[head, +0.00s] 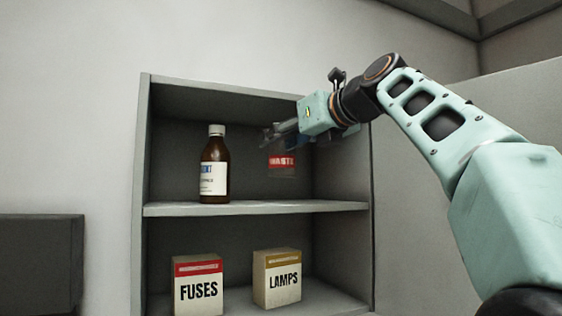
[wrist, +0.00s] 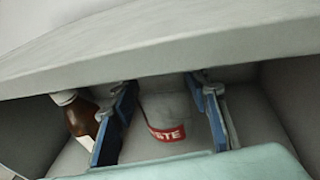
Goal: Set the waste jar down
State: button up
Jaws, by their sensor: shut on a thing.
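The waste jar (head: 282,163) is a clear jar with a red label, and it is inside the upper compartment of the grey cabinet. In the head view its bottom shows above the upper shelf (head: 255,208), with a gap below it. My gripper (head: 272,137) reaches in from the right and is shut on the jar near its top. In the wrist view the jar (wrist: 166,112) sits between the two blue-padded fingers, its label partly turned away. The fingers hide part of the jar's top in the head view.
A brown bottle (head: 214,168) with a white cap stands on the upper shelf, left of the jar. A FUSES box (head: 198,284) and a LAMPS box (head: 277,278) stand below. The cabinet's top panel (wrist: 170,52) is close above my gripper. The shelf's right part is clear.

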aim_at(281, 164)
jog(key=shift+w+f, duration=0.15)
jog(key=shift+f, duration=1.85)
jog(key=shift+w+f, duration=0.2)
jog(key=shift+f, duration=0.25)
jog(key=shift+f, duration=0.15)
jog(key=o, duration=1.3)
